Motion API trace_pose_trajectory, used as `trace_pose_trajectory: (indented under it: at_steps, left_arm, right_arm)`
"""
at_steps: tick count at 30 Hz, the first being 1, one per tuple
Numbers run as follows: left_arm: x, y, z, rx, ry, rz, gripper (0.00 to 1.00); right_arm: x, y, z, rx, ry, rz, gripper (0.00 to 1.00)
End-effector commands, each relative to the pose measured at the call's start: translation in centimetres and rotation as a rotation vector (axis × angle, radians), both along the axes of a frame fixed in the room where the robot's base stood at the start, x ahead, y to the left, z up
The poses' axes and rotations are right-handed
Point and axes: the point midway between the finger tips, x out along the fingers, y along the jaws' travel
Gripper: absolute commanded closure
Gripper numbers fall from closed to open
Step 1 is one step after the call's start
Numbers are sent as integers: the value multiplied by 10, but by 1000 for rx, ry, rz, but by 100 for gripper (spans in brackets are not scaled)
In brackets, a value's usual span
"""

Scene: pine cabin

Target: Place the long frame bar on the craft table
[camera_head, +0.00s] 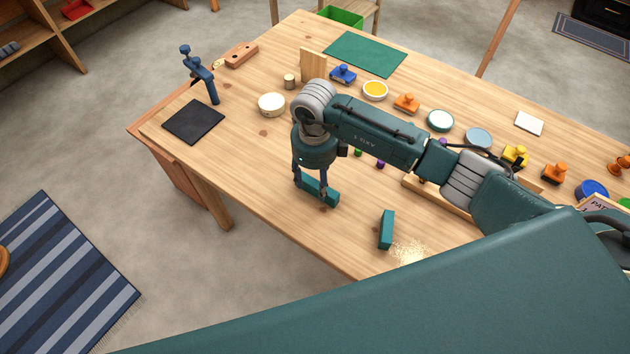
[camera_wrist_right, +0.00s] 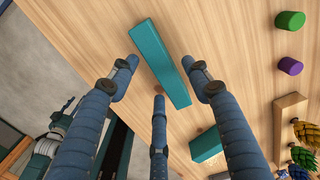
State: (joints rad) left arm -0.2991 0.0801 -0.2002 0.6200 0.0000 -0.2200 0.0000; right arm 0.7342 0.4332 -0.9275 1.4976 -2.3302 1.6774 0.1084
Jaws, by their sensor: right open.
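A long teal bar (camera_head: 328,196) lies flat on the wooden craft table (camera_head: 262,215) near its front edge. In the right wrist view the long bar (camera_wrist_right: 160,62) lies between my spread fingers. My right gripper (camera_head: 309,192) is open, points down, and has its fingers beside the bar. In the right wrist view my right gripper (camera_wrist_right: 160,76) shows a gap on each side of the bar; contact cannot be told. A second, shorter-looking teal bar (camera_head: 386,229) lies to the right, and the wrist view shows it too (camera_wrist_right: 206,145). My left gripper is out of view.
A white bowl (camera_head: 271,104), a black mat (camera_head: 193,121) and a blue clamp-like tool (camera_head: 200,75) are at the left. Several paint bowls and stamps stand behind my arm. Sawdust (camera_head: 408,252) lies near the second bar. The table's front-left part is clear.

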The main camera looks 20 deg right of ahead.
Motion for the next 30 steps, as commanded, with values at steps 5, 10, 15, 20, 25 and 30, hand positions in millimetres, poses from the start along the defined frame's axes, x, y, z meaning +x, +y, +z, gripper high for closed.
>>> trace_pose_trajectory:
  at_steps: [5, 10, 15, 20, 25, 30]
  left_arm:
    - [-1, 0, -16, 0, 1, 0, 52]
    - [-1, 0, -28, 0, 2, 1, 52]
    - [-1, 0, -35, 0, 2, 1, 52]
    - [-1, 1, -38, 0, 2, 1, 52]
    - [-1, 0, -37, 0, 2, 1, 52]
    - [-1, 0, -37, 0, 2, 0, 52]
  right_arm:
    - [3, 0, 32, 2, -10, 2, 51]
    - [3, 0, 69, 1, -9, 1, 51]
    - [2, 0, 98, 1, -7, 1, 51]
    - [1, 1, 112, 1, -4, 0, 51]
    - [1, 0, 115, 0, -2, -1, 51]
    - [1, 0, 114, 0, -2, -1, 51]
